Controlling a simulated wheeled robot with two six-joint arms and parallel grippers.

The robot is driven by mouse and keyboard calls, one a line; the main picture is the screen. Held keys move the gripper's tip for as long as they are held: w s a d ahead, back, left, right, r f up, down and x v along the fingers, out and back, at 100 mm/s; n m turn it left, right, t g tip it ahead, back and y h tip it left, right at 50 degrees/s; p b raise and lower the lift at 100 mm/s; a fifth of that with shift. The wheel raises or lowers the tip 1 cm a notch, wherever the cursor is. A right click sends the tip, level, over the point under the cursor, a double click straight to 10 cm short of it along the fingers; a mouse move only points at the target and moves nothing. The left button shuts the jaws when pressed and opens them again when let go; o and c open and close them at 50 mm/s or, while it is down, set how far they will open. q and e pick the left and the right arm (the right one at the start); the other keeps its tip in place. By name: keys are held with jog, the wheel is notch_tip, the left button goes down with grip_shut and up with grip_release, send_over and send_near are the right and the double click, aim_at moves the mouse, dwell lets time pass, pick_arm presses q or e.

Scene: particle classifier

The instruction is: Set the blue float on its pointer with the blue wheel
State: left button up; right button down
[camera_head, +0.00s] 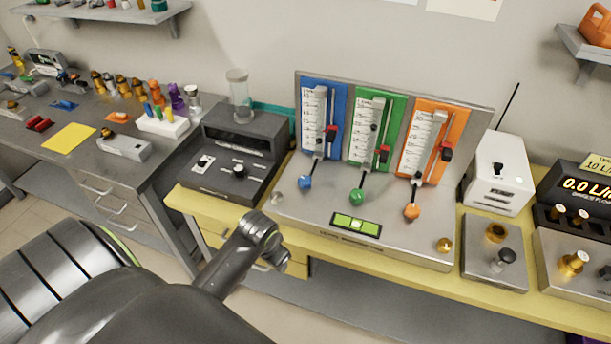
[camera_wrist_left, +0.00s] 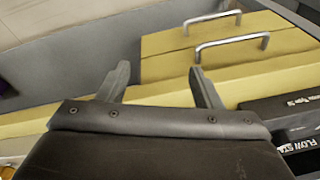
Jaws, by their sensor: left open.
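The blue panel (camera_head: 338,92) is the leftmost of three flow columns on a grey metal stand. It carries a white scale and a clear tube (camera_head: 320,115). A small dark float (camera_head: 319,140) appears low in the tube, though it is hard to make out. A red pointer (camera_head: 331,132) sits beside the tube, slightly higher than this dark spot. The blue wheel (camera_head: 305,182) is below the panel at the end of a rod. My left gripper (camera_wrist_left: 160,82) is open and empty, apart from the wheel. In the head view its arm ends left of the stand's front.
A green panel (camera_head: 378,103) and an orange panel (camera_head: 430,115) with their own wheels stand to the right. A green level (camera_head: 356,225) lies on the stand's base. A dark grey console (camera_head: 225,165) is left of it. Yellow drawers (camera_wrist_left: 215,45) are under the bench.

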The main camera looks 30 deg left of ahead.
pick_arm(q)
jog(key=w+a+r+g, duration=0.1)
jog(key=w+a+r, duration=0.1)
jog(key=w+r, duration=0.45)
jog(key=w+a+r+g, duration=0.1)
jog(key=w+a+r, duration=0.15)
jog(key=w, duration=0.75)
notch_tip(320, 180, up, 12)
jog(key=h, duration=0.1)
send_over(305, 179)
notch_tip(305, 179, down, 17)
jog(key=b, duration=0.6)
pick_arm(e)
notch_tip(305, 179, down, 6)
jog(key=shift+a+r, duration=0.1)
pick_arm(q)
jog(key=shift+c, duration=0.5)
